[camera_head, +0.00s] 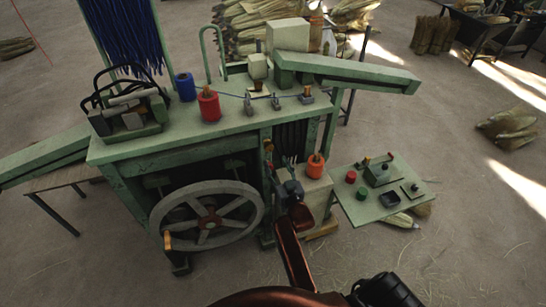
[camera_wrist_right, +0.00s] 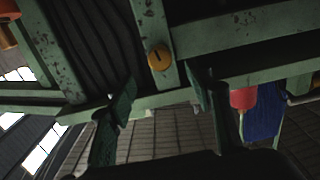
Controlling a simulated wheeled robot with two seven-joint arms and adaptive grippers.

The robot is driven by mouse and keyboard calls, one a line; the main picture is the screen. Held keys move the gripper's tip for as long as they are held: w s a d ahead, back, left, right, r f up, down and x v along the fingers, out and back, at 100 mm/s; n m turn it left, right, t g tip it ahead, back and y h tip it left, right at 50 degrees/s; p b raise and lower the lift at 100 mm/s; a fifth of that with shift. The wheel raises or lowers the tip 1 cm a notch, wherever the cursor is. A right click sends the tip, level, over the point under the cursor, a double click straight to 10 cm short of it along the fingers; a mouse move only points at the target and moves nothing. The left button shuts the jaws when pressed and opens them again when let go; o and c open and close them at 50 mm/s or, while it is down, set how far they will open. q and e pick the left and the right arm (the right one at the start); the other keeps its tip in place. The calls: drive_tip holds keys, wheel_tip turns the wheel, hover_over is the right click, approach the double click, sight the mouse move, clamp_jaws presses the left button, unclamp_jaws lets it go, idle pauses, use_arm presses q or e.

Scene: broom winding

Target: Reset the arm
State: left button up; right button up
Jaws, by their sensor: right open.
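My right arm rises from the bottom of the head view, and its gripper (camera_head: 283,168) is at the front right of the green winding machine (camera_head: 230,135), beside the orange spool. In the right wrist view the two dark green fingers of the right gripper (camera_wrist_right: 162,98) are spread apart with nothing between them. A yellow round knob (camera_wrist_right: 159,57) on a worn green post lies beyond the fingers. Whether the fingers touch the machine frame cannot be told. My left gripper is not in view.
A spoked handwheel (camera_head: 208,216) is on the machine's front. Red (camera_head: 209,106), blue (camera_head: 186,88) and orange (camera_head: 315,166) spools stand nearby. A green side panel (camera_head: 358,206) with buttons is right of the gripper. Broom straw bundles (camera_head: 508,124) lie on the open floor.

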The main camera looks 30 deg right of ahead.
drive_tip(key=shift+v, duration=0.85)
drive_tip(key=shift+f, duration=0.1)
drive_tip(key=s+a+f+n+g+y+b, duration=0.1)
drive_tip(key=s+a+f+g, duration=0.15)
drive_tip(key=f, duration=1.15)
drive_tip(key=s+a+f+n+g+y+b, duration=0.1)
drive_tip(key=a+f+g+y+b, duration=0.15)
drive_tip(key=f, duration=1.15)
drive_tip(key=s+a+f+g+b, duration=0.1)
drive_tip(key=s+a+f+g, duration=0.1)
drive_tip(key=s+f, duration=0.6)
drive_tip(key=s+a+f+g, duration=0.1)
drive_tip(key=s+f, duration=0.2)
drive_tip(key=f, duration=0.9)
drive_tip(key=s+f+g+b, duration=0.1)
drive_tip(key=s+f+g, duration=0.1)
drive_tip(key=s+f, duration=0.6)
drive_tip(key=s+f+n+g+b, duration=0.1)
drive_tip(key=s+f, duration=0.8)
drive_tip(key=s, duration=1)
drive_tip(key=s+f+n+g+b, duration=0.1)
drive_tip(key=s+f+g, duration=0.4)
drive_tip(key=s, duration=0.9)
wheel_tip(320, 180, down, 3)
drive_tip(key=shift+s+d+f+y+b, duration=0.15)
drive_tip(key=shift+s+d+y+b, duration=0.25)
drive_tip(key=shift+b, duration=0.3)
